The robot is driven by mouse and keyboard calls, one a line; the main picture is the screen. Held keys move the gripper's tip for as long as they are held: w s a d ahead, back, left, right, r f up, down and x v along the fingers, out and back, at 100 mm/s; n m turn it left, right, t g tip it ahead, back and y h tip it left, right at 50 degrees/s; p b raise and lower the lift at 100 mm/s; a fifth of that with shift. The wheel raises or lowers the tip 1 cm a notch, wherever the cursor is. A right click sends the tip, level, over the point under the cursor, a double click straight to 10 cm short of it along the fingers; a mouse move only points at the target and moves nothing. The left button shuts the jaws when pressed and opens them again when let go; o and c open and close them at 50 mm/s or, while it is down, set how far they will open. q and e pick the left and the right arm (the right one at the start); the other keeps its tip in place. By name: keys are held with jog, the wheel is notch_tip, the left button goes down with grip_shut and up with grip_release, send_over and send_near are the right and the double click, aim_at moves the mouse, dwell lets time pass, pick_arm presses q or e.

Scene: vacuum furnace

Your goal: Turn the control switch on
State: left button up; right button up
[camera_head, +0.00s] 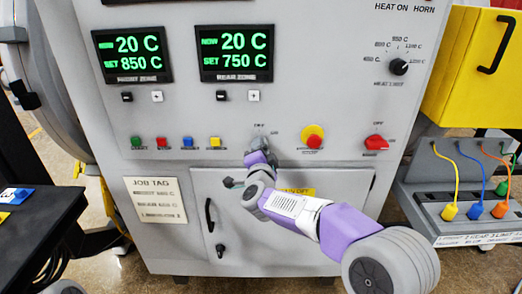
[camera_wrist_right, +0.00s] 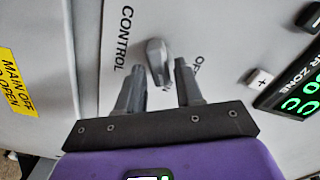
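The control switch is a grey rotary knob (camera_wrist_right: 158,62) on the furnace's light grey panel. In the right wrist view the word CONTROL stands on its left and a partly hidden label starting "O" on its right. My right gripper (camera_wrist_right: 160,84) is open, its two dark fingers pointing at the panel on either side of the knob's lower end. No contact with the knob is clear. In the head view my right gripper (camera_head: 257,147) is at the panel below the "OFF" label and largely hides the switch. My left gripper is not in view.
Left of the switch are green, red, blue and yellow buttons (camera_head: 187,142). Right of it are a red-and-yellow stop button (camera_head: 312,136) and a red switch (camera_head: 376,143). Two green displays (camera_head: 236,53) sit above. A cabinet door with a black handle (camera_head: 209,215) is below.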

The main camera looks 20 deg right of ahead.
jog(key=shift+o, duration=0.6)
jog(key=v, duration=0.7)
jog(key=shift+s+p, duration=0.3)
jog(key=shift+p, duration=0.05)
jog(key=shift+a, duration=0.1)
